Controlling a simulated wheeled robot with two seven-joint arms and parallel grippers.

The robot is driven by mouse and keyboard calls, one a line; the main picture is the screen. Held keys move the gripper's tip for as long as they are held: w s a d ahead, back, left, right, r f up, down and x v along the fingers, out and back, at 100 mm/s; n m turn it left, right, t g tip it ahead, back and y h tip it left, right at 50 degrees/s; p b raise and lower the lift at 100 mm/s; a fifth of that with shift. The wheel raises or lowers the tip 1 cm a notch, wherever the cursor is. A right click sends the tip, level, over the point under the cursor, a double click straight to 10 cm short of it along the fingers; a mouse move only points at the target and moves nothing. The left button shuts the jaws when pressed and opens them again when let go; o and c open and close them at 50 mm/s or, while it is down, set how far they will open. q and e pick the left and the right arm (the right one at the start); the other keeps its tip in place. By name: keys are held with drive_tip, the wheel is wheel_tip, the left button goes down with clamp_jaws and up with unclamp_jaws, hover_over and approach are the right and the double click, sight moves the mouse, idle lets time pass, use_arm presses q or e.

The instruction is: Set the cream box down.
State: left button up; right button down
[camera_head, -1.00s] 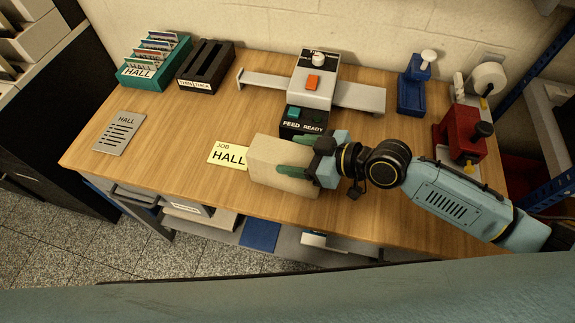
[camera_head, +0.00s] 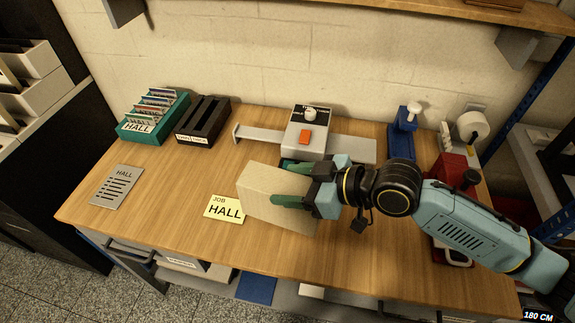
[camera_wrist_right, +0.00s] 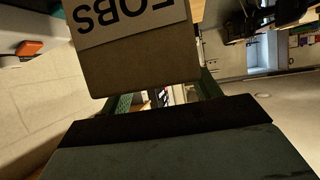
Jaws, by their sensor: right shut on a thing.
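The cream box (camera_head: 270,201) is held in my right gripper (camera_head: 290,187), whose green fingers are shut on it. The box is above the wooden table, near its front middle, and covers part of the tabletop. I cannot tell exactly how high it is above the wood. In the right wrist view, the box (camera_wrist_right: 140,65) fills the upper middle, between the fingers, with a label reading "FOBS" upside down. My left gripper is not in view.
A yellow "JOB HALL" card (camera_head: 225,208) lies just left of the box. A grey machine (camera_head: 310,130) stands behind it. A grey HALL plate (camera_head: 117,187), teal card rack (camera_head: 150,122) and black tray (camera_head: 205,122) are left. The table (camera_head: 165,225) is clear at front left.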

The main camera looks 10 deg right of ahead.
drive_tip(key=shift+r, duration=0.5)
drive_tip(key=shift+w+d+f+m+t+h, duration=0.1)
drive_tip(key=shift+d+f+m+t+h, duration=0.1)
drive_tip(key=shift+d+m+t+h, duration=0.4)
drive_tip(key=w+d+r+m+t+h, duration=0.1)
drive_tip(key=d+m+t+h, duration=0.1)
drive_tip(key=d+m+h, duration=0.3)
drive_tip(key=d+r+m+t+h, duration=0.2)
drive_tip(key=d+m+h, duration=0.3)
drive_tip(key=d, duration=0.4)
drive_tip(key=shift+w+d+r+m+t, duration=0.2)
drive_tip(key=shift+w+m+t, duration=0.25)
drive_tip(key=shift+t, duration=0.35)
drive_tip(key=shift+r, duration=0.1)
